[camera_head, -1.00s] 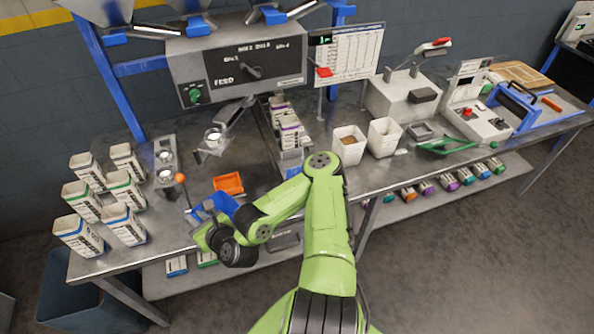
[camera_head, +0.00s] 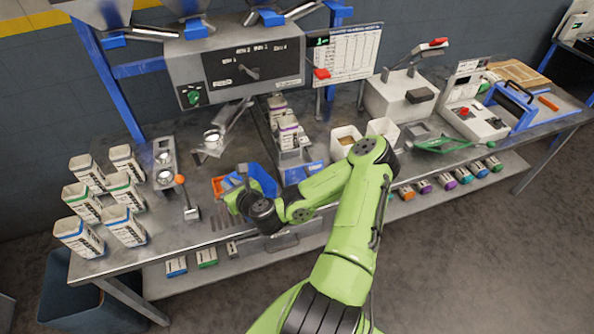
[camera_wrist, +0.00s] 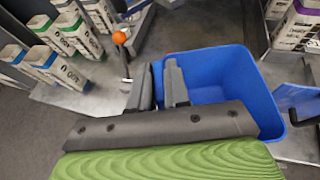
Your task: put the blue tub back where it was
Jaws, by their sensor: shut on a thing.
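The blue tub (camera_head: 263,180) is an open-topped box above the front middle of the bench, partly hidden behind my arm. In the wrist view the blue tub (camera_wrist: 215,72) fills the right of centre, and its inside looks empty. My gripper (camera_head: 240,187) is at the tub's left side. In the wrist view my gripper (camera_wrist: 163,85) is shut on the tub's left wall, with one finger inside and one outside. I cannot tell whether the tub touches the bench.
An orange tray (camera_head: 218,186) shows partly behind the tub. An orange-knobbed lever (camera_head: 186,195) stands just left. Several cartons (camera_head: 104,195) stand at the bench's left end. Two white bins (camera_head: 347,141) stand to the right. A chute with cartons (camera_head: 287,130) is behind.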

